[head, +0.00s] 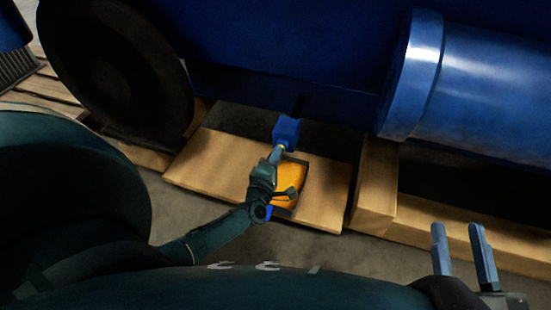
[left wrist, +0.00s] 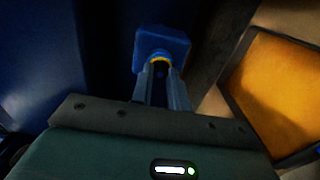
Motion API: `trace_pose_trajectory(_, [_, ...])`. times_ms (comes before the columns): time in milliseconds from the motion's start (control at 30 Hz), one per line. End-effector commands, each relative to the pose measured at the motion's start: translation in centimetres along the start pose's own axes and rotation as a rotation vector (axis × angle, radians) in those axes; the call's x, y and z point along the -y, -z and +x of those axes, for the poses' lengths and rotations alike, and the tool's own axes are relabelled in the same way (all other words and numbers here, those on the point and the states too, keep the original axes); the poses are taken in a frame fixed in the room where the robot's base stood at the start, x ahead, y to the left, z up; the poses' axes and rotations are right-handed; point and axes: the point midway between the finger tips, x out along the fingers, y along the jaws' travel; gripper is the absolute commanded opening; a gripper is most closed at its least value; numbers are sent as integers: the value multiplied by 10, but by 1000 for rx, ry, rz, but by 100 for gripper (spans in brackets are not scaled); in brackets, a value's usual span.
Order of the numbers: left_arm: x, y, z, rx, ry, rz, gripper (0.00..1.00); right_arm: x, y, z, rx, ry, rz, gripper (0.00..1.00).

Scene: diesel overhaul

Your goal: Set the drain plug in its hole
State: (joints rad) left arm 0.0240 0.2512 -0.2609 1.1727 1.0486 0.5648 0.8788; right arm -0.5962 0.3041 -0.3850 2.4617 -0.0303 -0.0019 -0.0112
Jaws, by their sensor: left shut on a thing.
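A blue block (head: 287,129) hangs under the engine's dark blue side, and it also shows in the left wrist view (left wrist: 162,44). A small yellow curved edge (left wrist: 159,58) shows on the block's near face. My left gripper (head: 278,152) is right in front of this face, with its fingers closed to a narrow gap at the yellow edge in the left wrist view (left wrist: 161,72). It is shut on the drain plug, which its fingers mostly hide. I cannot tell how deep the plug sits in the hole. My right gripper (head: 457,226) is open and empty at the lower right.
A tray with an orange inside (head: 290,183) lies on a wooden board (head: 223,160) below the block; it also shows in the left wrist view (left wrist: 274,92). A big blue cylinder (head: 480,80) is at the right, a dark round disc (head: 110,70) at the left. Wooden beams (head: 375,185) stand beside the board.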

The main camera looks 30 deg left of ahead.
Motion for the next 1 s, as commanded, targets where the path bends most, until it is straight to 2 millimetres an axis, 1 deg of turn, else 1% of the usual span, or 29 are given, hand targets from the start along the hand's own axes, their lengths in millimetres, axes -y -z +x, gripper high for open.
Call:
trace_pose_trajectory(467, [0, 0, 0, 0, 1, 0, 0, 0, 0, 0, 2, 0, 0, 36])
trace_pose_trajectory(500, [0, 0, 0, 0, 1, 0, 18, 0, 0, 0, 2, 0, -1, 36])
trace_pose_trajectory(700, [0, 0, 0, 0, 1, 0, 34, 0, -1, 0, 3, 0, -1, 36])
trace_pose_trajectory(800, [0, 0, 0, 0, 1, 0, 42, 0, -1, 0, 3, 0, -1, 36])
trace_pose_trajectory(1000, [0, 0, 0, 0, 2, 0, 42, 0, -1, 0, 3, 0, -1, 36])
